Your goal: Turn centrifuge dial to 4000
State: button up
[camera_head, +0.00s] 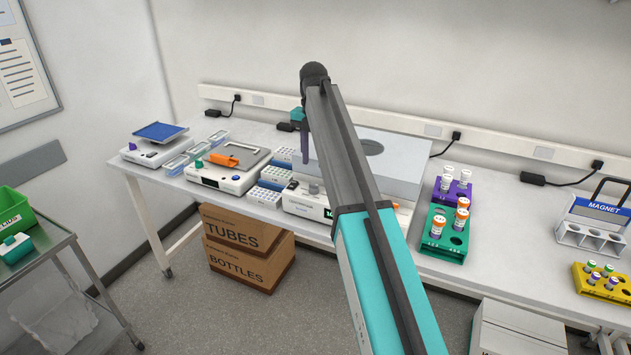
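The centrifuge (303,204) is a white benchtop unit with a large grey lid (405,153) and a lettered front. My arm crosses in front of it and hides much of its middle and right side. A small grey knob (313,188), which looks like the dial, shows just left of my arm. A dark display (328,213) with green digits is partly cut off by my arm; its full number is not readable. My gripper (305,150) hangs down at the far end of the arm, above and behind the knob in the picture. Its fingers are too small and overlapped to tell open from shut.
White tube racks (265,195) stand close left of the centrifuge, beside a device with an orange block (237,153). A purple rack (453,190) and a green rack (445,245) with capped tubes stand to its right. Bare bench (510,215) lies beyond them.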

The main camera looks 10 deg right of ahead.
aim_at(314, 188)
jog(key=shift+f+p, duration=1.2)
jog(key=shift+f, duration=3.55)
jog(key=shift+c, duration=0.3)
jog(key=c, duration=0.7)
